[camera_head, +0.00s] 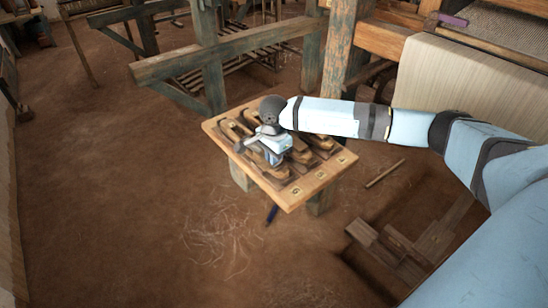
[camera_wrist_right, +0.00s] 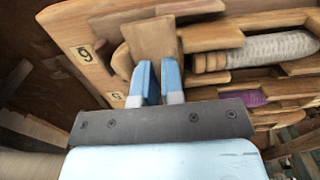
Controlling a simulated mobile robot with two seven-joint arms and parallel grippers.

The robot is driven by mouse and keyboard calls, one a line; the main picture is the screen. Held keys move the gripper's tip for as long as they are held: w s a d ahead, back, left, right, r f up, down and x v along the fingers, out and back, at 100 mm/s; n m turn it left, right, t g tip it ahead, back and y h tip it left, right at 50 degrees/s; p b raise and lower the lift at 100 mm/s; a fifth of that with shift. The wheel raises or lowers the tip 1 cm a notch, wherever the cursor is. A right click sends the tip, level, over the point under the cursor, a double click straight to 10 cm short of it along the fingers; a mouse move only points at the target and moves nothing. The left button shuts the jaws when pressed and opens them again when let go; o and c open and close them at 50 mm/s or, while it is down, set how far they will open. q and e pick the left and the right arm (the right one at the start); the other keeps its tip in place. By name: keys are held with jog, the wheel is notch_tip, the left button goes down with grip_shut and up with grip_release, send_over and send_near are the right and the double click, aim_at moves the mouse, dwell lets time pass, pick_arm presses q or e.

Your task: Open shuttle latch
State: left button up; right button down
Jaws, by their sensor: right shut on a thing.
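Several wooden shuttles lie in a wooden tray (camera_head: 240,148) on a small stand, in the middle of the head view. My right gripper (camera_head: 272,158) is over the tray and hides part of the shuttles. In the wrist view, my right gripper (camera_wrist_right: 158,94) has its blue fingers close together, shut on the near end of a flat wooden block (camera_wrist_right: 153,42). A shuttle with a pale wound bobbin (camera_wrist_right: 270,50) lies to its right. I cannot tell whether the block is the shuttle's latch. My left gripper is not in view.
Numbered tags (camera_head: 320,175) line the tray's edge. A shuttle with purple yarn (camera_wrist_right: 252,98) lies beside the pale one. The loom frame (camera_head: 215,60) stands behind, with a cloth roll (camera_head: 460,95) at the right. The earthen floor (camera_head: 110,210) at left is clear.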

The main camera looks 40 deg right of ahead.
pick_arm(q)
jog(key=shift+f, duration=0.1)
pick_arm(e)
jog(key=c, duration=1.5)
grip_release()
pick_arm(q)
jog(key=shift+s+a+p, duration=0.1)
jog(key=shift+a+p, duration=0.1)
jog(key=shift+p, duration=0.75)
pick_arm(e)
notch_tip(320, 180, up, 14)
jog(key=shift+f, duration=0.1)
